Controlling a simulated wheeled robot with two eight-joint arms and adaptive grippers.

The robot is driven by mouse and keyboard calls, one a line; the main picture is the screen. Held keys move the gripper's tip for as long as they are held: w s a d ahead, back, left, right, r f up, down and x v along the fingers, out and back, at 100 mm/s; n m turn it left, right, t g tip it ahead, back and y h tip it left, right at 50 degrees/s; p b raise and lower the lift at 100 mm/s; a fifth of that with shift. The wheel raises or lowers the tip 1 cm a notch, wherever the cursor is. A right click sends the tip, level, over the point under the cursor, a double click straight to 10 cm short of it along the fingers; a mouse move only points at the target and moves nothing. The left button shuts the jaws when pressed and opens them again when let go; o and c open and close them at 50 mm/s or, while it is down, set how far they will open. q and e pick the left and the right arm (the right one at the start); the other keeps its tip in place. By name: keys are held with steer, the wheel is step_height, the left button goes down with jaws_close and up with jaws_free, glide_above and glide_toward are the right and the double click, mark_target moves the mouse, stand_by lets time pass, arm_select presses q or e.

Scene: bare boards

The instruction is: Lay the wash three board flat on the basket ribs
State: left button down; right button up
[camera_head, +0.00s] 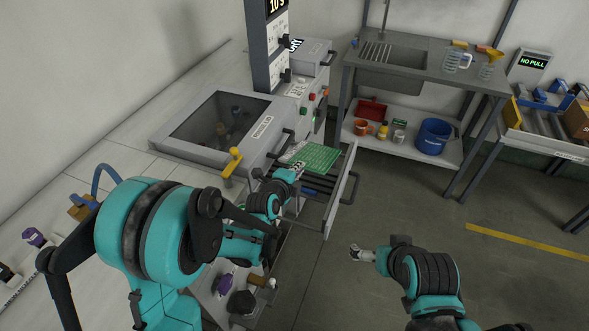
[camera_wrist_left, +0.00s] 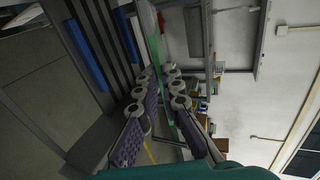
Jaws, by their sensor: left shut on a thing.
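The green board (camera_head: 318,157) is over the pulled-out basket (camera_head: 345,200) of the bench machine. My left gripper (camera_head: 297,167) is shut on its near left edge. In the left wrist view the board (camera_wrist_left: 154,72) shows nearly edge-on between the two fingers (camera_wrist_left: 160,105). The dark basket ribs (camera_head: 318,186) show below and in front of the board; I cannot tell whether the board touches them. Blue strips (camera_wrist_left: 88,55) lie among the ribs. My right gripper (camera_head: 362,253) hangs over the floor, apart from the basket; its fingers are too small to read.
The machine has a windowed lid (camera_head: 215,125), a yellow-knobbed lever (camera_head: 233,160) and a control panel (camera_head: 310,105). A sink bench (camera_head: 430,60) stands behind, with a blue bucket (camera_head: 433,136) on its lower shelf. The floor right of the basket is clear.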

arm_select(q)
steer(key=shift+w+a+f, duration=0.15)
steer(key=shift+w+a, duration=0.05)
steer(key=shift+a, duration=0.25)
steer(key=shift+w+a+f, duration=0.1)
steer(key=shift+w+a, duration=0.1)
steer(key=shift+a, duration=0.2)
steer(key=shift+f, duration=0.15)
step_height(320, 180, down, 3)
steer(key=shift+a+r+b, duration=0.1)
steer(key=shift+b, duration=1.05)
steer(key=shift+f, duration=1.1)
